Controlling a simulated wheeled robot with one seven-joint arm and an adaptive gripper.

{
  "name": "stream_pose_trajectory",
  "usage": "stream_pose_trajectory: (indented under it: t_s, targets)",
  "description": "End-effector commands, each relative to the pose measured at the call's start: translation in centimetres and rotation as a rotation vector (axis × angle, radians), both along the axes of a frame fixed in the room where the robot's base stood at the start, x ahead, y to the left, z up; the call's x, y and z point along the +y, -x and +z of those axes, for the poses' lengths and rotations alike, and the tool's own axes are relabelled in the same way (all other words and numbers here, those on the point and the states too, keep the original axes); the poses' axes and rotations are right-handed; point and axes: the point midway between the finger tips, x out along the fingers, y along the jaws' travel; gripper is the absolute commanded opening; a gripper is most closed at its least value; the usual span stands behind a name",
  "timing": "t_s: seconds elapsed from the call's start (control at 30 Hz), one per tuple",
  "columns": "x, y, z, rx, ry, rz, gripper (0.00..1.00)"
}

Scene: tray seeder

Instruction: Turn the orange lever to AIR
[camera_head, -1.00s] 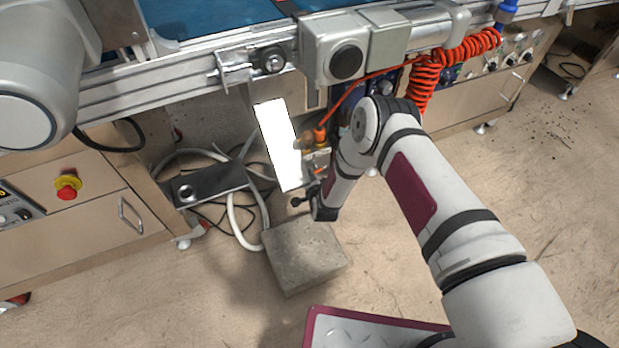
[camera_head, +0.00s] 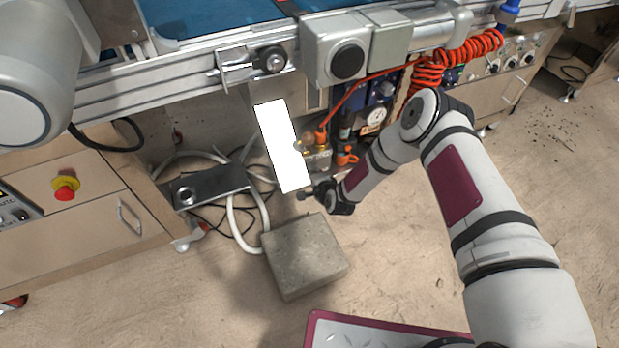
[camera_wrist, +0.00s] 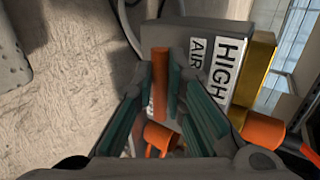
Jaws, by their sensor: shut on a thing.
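The block carries white labels reading AIR (camera_wrist: 196,60) and HIGH (camera_wrist: 227,72). The lever is just left of the AIR label; HIGH is farther right. My gripper (camera_wrist: 164,82) is shut on the lever, with a green-padded finger on each side. In the head view, the end of my arm is right of a blank white panel (camera_head: 282,146); I cannot make out the lever there.
In the head view, a concrete block (camera_head: 304,257) sits on the floor below my wrist, with pale hoses left of it. A gauge (camera_head: 376,116) and coiled red hose (camera_head: 470,48) are near my forearm. A brass bar (camera_wrist: 255,68) is close in the wrist view.

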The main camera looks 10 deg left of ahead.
Motion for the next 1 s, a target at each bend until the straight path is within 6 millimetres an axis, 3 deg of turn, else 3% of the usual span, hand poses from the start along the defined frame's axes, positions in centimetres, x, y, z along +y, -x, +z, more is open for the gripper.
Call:
stream_pose_trajectory:
  t_s: [0.1, 0.13, 0.2, 0.67, 1.0]
  targets:
    - [0.2, 0.1, 0.0, 0.002, -0.003, 0.001, 0.0]
    - [0.2, 0.1, 0.0, 0.001, -0.002, 0.002, 0.19]
    - [0.2, 0.1, 0.0, 0.001, -0.002, 0.002, 0.32]
    - [-0.5, 0.7, 0.6, 0.002, -0.001, -0.001, 0.32]
    - [-3.4, 4.9, 4.0, 0.002, 0.0, 0.0, 0.32]
